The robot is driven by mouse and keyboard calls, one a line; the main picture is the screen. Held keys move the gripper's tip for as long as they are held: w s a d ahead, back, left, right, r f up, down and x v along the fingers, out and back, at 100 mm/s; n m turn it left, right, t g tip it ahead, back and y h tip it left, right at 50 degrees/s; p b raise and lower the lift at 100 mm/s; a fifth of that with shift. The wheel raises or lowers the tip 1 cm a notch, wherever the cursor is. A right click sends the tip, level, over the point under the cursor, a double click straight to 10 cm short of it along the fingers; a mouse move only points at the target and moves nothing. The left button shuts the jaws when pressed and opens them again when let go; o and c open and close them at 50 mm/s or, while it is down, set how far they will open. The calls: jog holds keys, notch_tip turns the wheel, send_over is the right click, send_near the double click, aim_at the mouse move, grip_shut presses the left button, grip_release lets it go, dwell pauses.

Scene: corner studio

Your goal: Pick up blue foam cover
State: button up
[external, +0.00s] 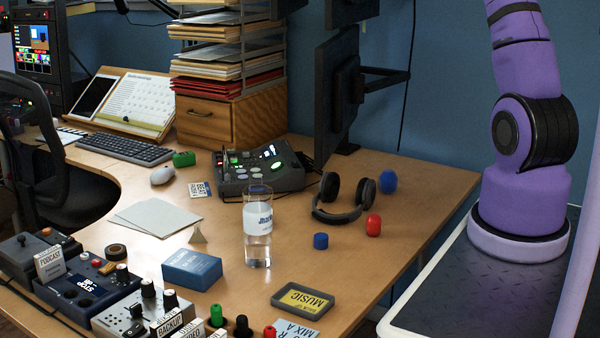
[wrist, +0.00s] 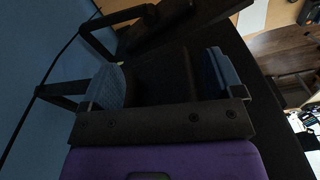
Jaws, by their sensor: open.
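A rounded blue foam cover (external: 387,181) stands on the desk in the external view, to the right of the black headphones. A smaller, flat-topped blue piece (external: 320,240) sits nearer the front; I cannot tell what it is made of. My gripper (wrist: 162,80) is in the wrist view, its two blue-faced fingers spread wide apart with no object clearly between them. I cannot make out the foam cover in the wrist view. In the external view my gripper is out of frame, with only the lower part of my purple arm showing at the right.
Black headphones (external: 343,198) lie left of the foam cover, and a red foam-like piece (external: 373,225) stands in front. A dark monitor (external: 337,95) rises behind on an arm. Bare desk lies right of the red piece.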

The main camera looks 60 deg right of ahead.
jog(key=d+f, duration=0.5)
jog(key=d, duration=0.4)
send_near(391, 181)
jog(key=w+d, duration=0.1)
jog(key=d, duration=0.1)
jog(key=shift+w+d+g, duration=0.3)
jog(key=shift+w, duration=0.1)
jog(key=f, duration=1.1)
jog(key=shift+s+a, duration=0.15)
jog(key=shift+a, duration=0.05)
jog(key=shift+r, duration=0.1)
jog(key=shift+c, duration=0.2)
jog(key=c, duration=0.9)
